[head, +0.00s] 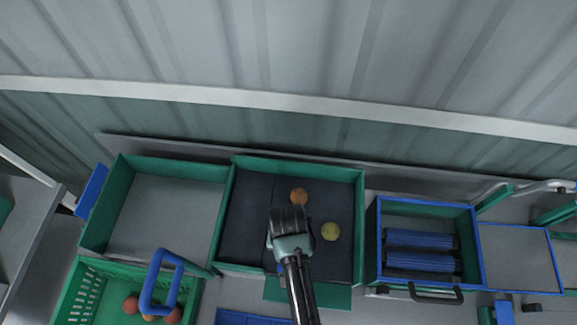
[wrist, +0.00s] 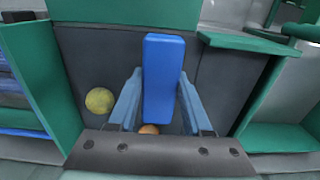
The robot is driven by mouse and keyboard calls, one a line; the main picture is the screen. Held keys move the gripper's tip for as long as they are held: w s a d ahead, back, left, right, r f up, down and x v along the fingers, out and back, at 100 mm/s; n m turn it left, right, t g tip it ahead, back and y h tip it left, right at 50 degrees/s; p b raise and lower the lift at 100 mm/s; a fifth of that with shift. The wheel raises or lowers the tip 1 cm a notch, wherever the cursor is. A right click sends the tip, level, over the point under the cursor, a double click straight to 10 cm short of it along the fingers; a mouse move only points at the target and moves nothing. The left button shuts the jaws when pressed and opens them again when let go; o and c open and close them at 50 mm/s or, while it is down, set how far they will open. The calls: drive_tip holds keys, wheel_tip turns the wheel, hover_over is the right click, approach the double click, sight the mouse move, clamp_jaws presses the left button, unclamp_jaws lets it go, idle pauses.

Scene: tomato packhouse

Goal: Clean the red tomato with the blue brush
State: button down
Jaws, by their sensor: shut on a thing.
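The red tomato (head: 299,197) looks orange-red and lies on the dark floor of a green-walled tray, just beyond my gripper (head: 290,222). In the wrist view, the red tomato (wrist: 148,129) is mostly hidden behind the blue brush and the gripper mount. My gripper (wrist: 160,85) is shut on the blue brush (wrist: 165,75), a plain blue block standing between the two fingers. The brush is over the tray near the tomato; I cannot tell whether they touch. The brush's bristles are not visible.
A yellow-green tomato (head: 330,231) lies right of my gripper in the same tray (head: 362,205). An empty grey-floored tray (head: 100,215) is at left. A green crate (head: 85,295) with several tomatoes and a blue handle (head: 149,280) is at lower left. Blue rollers (head: 420,240) sit in a box at right.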

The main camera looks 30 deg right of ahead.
drive_tip(key=shift+s+f, duration=0.1)
drive_tip(key=shift+f, duration=0.1)
drive_tip(key=shift+w+d+b, duration=0.45)
drive_tip(key=shift+w+d, duration=0.2)
drive_tip(key=shift+w, duration=0.25)
drive_tip(key=shift+w+d+b, duration=0.45)
drive_tip(key=shift+w+d, duration=0.15)
drive_tip(key=shift+w, duration=0.3)
drive_tip(key=shift+s+a, duration=0.1)
drive_tip(key=shift+s, duration=0.05)
drive_tip(key=shift+s+a+r+p, duration=0.15)
drive_tip(key=shift+s+a+p, duration=0.45)
drive_tip(key=shift+s+p, duration=0.4)
drive_tip(key=shift+a, duration=0.1)
drive_tip(key=shift+s+a, duration=0.55)
drive_tip(key=shift+s, duration=0.15)
drive_tip(key=shift+w+d+r, duration=0.1)
drive_tip(key=shift+w+r, duration=0.05)
drive_tip(key=shift+r, duration=2.85)
